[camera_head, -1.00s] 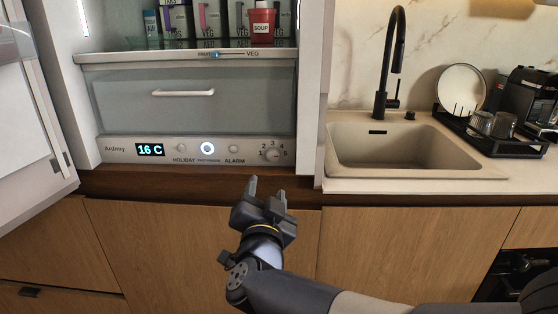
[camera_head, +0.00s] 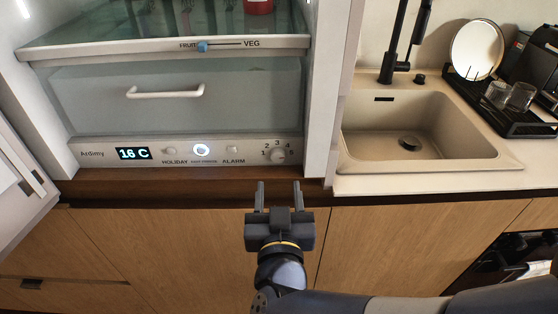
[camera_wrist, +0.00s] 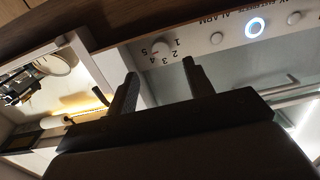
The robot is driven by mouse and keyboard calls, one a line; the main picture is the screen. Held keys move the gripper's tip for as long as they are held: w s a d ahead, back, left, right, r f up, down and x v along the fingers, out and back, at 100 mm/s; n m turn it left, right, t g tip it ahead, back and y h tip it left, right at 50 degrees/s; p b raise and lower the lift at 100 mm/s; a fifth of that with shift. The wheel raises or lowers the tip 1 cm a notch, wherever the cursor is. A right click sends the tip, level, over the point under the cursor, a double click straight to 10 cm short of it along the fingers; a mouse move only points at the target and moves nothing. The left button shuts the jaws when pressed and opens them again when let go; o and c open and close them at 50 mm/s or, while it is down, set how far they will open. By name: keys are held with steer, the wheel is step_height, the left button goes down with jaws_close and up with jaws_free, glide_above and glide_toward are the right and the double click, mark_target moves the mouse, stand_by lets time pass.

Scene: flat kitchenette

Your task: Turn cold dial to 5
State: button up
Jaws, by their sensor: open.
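The cold dial (camera_head: 278,155) is a small round knob at the right end of the fridge's control panel (camera_head: 110,142), with the numbers 1 to 5 arced around it. It also shows in the wrist view (camera_wrist: 161,47), upside down, between and beyond the fingers. I cannot tell which number it points to. My gripper (camera_head: 279,190) is open and empty, in front of and a little below the dial, apart from it. Its two fingers also show in the wrist view (camera_wrist: 160,82). The panel's display (camera_head: 134,153) reads 16 C.
A lit round button (camera_head: 201,149) and smaller holiday and alarm buttons lie left of the dial. A drawer (camera_head: 180,95) is above the panel. The open fridge door (camera_head: 20,190) is at left. A sink (camera_head: 420,125) and dish rack (camera_head: 500,115) are at right.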

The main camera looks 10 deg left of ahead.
mark_target(278, 159)
steer(key=x, duration=0.8)
steer(key=shift+c, duration=0.5)
